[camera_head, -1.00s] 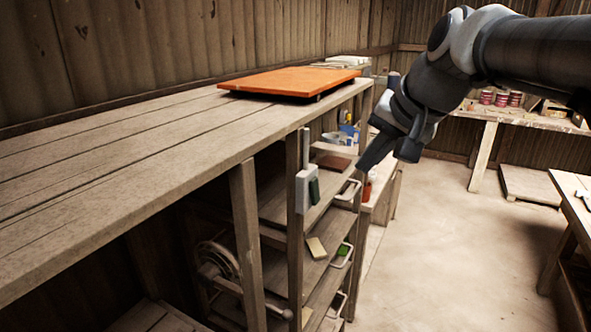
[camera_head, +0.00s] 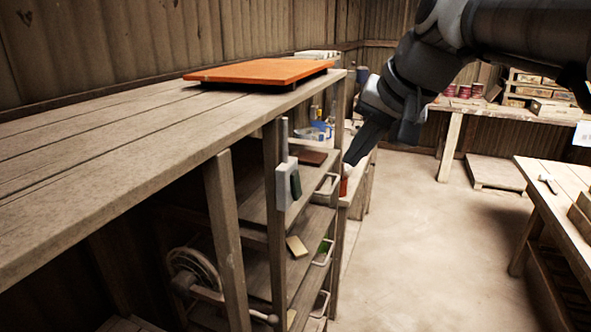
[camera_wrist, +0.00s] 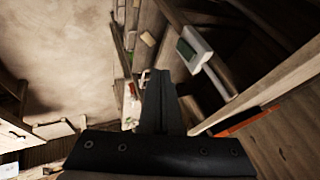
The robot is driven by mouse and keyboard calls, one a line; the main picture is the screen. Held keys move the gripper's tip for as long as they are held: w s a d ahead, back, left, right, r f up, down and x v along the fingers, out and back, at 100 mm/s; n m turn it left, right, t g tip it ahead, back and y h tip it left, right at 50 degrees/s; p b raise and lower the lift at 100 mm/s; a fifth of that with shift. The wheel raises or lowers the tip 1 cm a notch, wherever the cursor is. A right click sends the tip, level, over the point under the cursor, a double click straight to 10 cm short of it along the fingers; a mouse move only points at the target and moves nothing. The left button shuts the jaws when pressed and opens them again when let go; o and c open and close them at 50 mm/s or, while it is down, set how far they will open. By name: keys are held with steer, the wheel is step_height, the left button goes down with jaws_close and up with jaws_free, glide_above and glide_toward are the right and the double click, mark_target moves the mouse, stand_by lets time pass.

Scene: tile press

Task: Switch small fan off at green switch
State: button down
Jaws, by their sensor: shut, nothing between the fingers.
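The green switch (camera_head: 295,184) is a dark green rocker on a pale grey box (camera_head: 284,188), fixed to a wooden post below the workbench top. In the wrist view the switch (camera_wrist: 187,50) and its box (camera_wrist: 201,44) show at the upper right. My gripper (camera_head: 350,160) is shut and empty. It hangs to the right of the box in the head view, apart from it, over the shelf's aisle side. In the wrist view my gripper (camera_wrist: 158,74) points up the picture, left of and below the switch. I cannot make out a small fan.
An orange board (camera_head: 260,72) lies on the long workbench (camera_head: 120,150). Below are shelves with pale handles (camera_head: 325,252) sticking out toward the aisle. A spoked wheel (camera_head: 188,268) sits underneath. The floor (camera_head: 420,240) at right is clear; another table (camera_head: 560,185) stands far right.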

mark_target(296, 185)
steer(key=w+a+f, duration=0.6)
steer(key=f, duration=0.3)
steer(key=shift+w+a, duration=0.2)
steer(key=shift+w, duration=0.05)
